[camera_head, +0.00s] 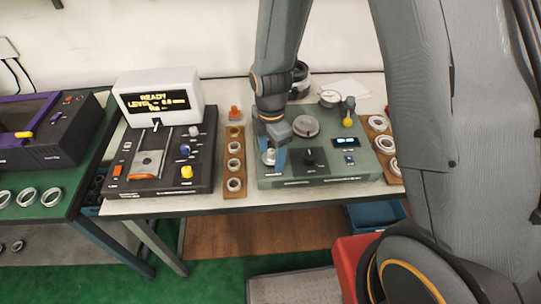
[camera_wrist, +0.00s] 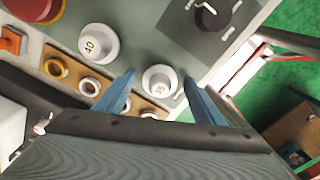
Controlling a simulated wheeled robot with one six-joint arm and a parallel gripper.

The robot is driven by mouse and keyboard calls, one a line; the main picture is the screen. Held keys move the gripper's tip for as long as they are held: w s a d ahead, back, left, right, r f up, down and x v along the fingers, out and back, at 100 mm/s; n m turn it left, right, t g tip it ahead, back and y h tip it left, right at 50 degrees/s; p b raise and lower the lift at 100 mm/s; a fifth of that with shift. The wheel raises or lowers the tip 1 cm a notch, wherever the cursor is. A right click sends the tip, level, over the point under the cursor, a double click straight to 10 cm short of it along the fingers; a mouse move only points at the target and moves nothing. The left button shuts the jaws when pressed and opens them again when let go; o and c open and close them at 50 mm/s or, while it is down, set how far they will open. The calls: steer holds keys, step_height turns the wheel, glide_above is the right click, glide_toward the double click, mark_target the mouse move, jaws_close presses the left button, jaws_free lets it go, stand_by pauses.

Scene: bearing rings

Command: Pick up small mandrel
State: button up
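In the wrist view, a short silver cylinder with a number on its pale top, hard to read, is the small mandrel (camera_wrist: 160,79). It stands on the grey-green machine panel (camera_wrist: 150,30). A wider cylinder marked 40 (camera_wrist: 99,43) stands to its left. My gripper (camera_wrist: 158,78) is open, with one blue fingertip on each side of the small mandrel and visible gaps to it. I cannot tell how far down the fingertips reach. In the head view, my gripper (camera_head: 274,157) is low over the left part of the machine (camera_head: 330,172), and its fingers partly hide the mandrels.
A wooden strip with several rings (camera_head: 235,163) lies left of the machine, and another ring strip (camera_head: 383,146) lies right. A black device with a display (camera_head: 158,96) stands farther left. A black knob (camera_wrist: 214,12) rises near the mandrel. A dial gauge (camera_head: 329,98) stands at the back.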

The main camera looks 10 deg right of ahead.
mark_target(271, 151)
steer(key=c, duration=1.3)
steer(key=shift+r, duration=0.15)
step_height(271, 151, up, 9)
steer(key=shift+r+b, duration=0.2)
steer(key=shift+b, duration=1.05)
step_height(271, 151, up, 7)
steer(key=p, duration=0.6)
steer(key=shift+r, duration=0.2)
steer(key=shift+f, duration=0.15)
